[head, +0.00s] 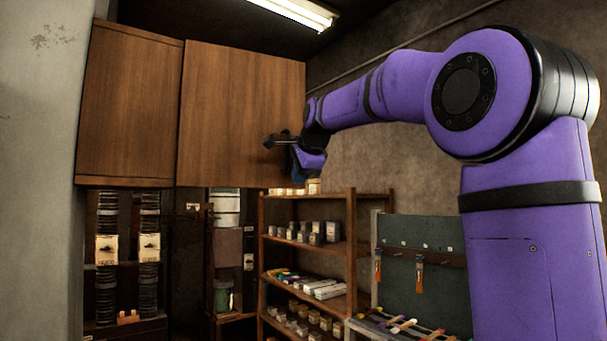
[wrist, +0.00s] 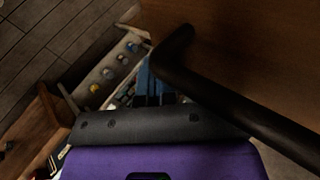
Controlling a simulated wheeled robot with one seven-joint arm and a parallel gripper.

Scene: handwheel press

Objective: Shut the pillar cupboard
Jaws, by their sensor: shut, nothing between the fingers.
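The pillar cupboard is brown wood and hangs at the upper left of the head view, with a left panel (head: 130,105) and a wider right panel (head: 235,100). I cannot tell for sure how far the right panel stands open. A dark bar handle (head: 279,139) sits near its right edge; in the wrist view the bar (wrist: 225,100) crosses close in front, against the wood (wrist: 260,40). My gripper (head: 299,173) is shut and empty, just below and right of the handle. Its blue fingers (wrist: 152,86) lie beside the bar, partly hidden; contact is unclear.
A wooden shelf (head: 352,245) with small boxes stands below and right of the cupboard. A green board (head: 425,255) with hanging tools is further right. A grey pillar (head: 40,150) rises at the left. Racks with dark stacks (head: 149,215) stand under the cupboard.

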